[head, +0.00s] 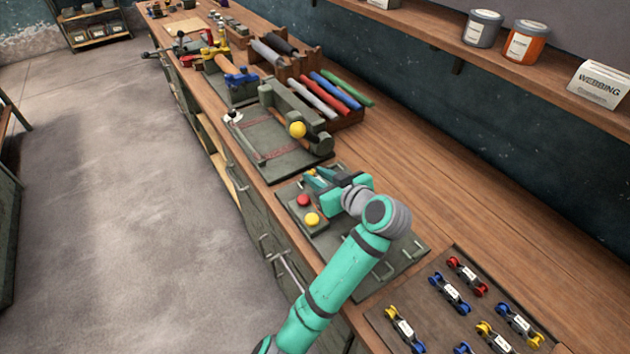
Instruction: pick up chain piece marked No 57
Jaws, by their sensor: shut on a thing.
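Several chain pieces with coloured end rollers and white labels lie on a dark brown board (388,318) at the lower right. They include a red one (467,275), a blue one (450,293), a yellow-and-blue one (404,329), a blue-and-yellow one (519,324) and a yellow one (495,338). The numbers are too small to read, so I cannot tell which is No 57. My gripper (314,178) is away from the board, up and left of it, over a grey-green plate. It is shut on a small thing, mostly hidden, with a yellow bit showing.
The grey-green plate (405,262) has metal handles, a red button (303,200) and a yellow button (312,219). Beyond it stands a press-like fixture with a yellow knob (297,129). Coloured rolls (335,91) lie behind. The bench's right side is clear.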

